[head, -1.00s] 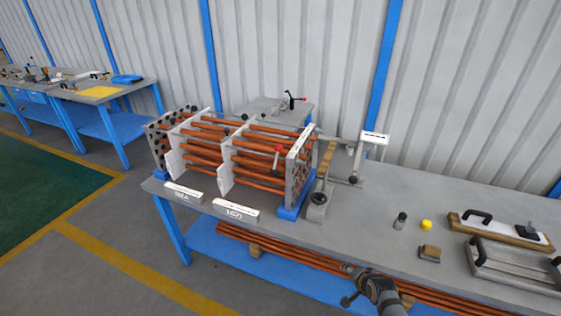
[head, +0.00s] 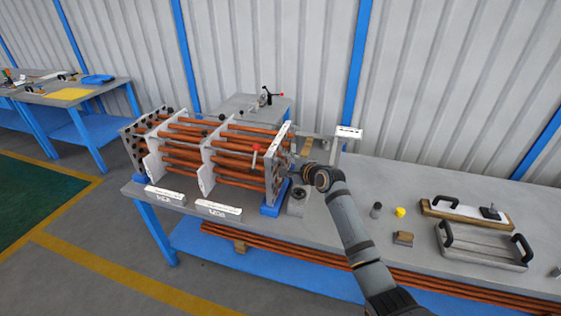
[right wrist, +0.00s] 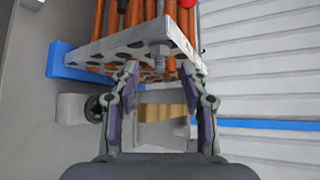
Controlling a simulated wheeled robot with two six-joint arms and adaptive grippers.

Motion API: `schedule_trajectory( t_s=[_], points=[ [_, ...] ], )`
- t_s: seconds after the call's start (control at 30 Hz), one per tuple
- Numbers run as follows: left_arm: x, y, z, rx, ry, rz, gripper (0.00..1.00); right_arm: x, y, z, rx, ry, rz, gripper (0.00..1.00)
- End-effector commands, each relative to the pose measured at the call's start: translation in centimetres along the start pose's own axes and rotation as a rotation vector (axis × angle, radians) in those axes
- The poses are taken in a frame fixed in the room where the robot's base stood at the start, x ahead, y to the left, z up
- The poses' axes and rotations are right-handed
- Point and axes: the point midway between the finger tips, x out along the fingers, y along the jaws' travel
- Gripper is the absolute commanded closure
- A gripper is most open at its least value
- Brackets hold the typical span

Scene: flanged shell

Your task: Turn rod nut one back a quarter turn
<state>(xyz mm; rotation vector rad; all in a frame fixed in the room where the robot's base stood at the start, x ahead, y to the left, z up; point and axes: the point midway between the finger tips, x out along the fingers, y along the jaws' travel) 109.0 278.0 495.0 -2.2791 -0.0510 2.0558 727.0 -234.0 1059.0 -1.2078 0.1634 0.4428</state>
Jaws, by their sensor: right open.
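The flanged shell, a bundle of copper-coloured tubes (head: 240,148) between pale upright plates, stands at the left of the bench. Its right end plate (head: 278,165) has holes and shows close up in the right wrist view (right wrist: 110,45). There a grey threaded rod end with a nut (right wrist: 159,50) stands out from the plate; I cannot tell whether it is rod nut one. My right gripper (head: 298,172) is beside that end plate. In the right wrist view my right gripper (right wrist: 165,82) is open and empty, its fingers either side of the rod end's line. My left gripper is out of view.
A red-knobbed handle (head: 255,150) stands before the tubes. A stand with a white label (head: 348,132) is behind my right gripper. A blue foot (head: 274,198) and white signs (head: 218,209) are in front. A yellow piece (head: 400,212) and trays lie at right.

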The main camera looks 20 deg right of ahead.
Motion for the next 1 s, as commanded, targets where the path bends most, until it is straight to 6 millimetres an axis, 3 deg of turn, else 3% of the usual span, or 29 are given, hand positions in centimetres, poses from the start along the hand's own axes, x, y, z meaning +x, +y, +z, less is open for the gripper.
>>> schedule_trajectory(
  t_s=[0.23,0.6,0.93,1.0],
  points=[
    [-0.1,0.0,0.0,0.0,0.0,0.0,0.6,3.4,0.0,0.0,0.0,0.001,0.0,0.55],
    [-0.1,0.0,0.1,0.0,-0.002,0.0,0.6,4.0,0.1,0.0,-0.002,0.001,0.0,0.55],
    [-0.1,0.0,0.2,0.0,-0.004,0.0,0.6,4.0,0.1,0.0,-0.002,0.002,0.001,1.0],
    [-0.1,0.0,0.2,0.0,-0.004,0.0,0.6,4.0,0.1,-0.1,-0.002,0.002,0.001,1.0]
  ],
)
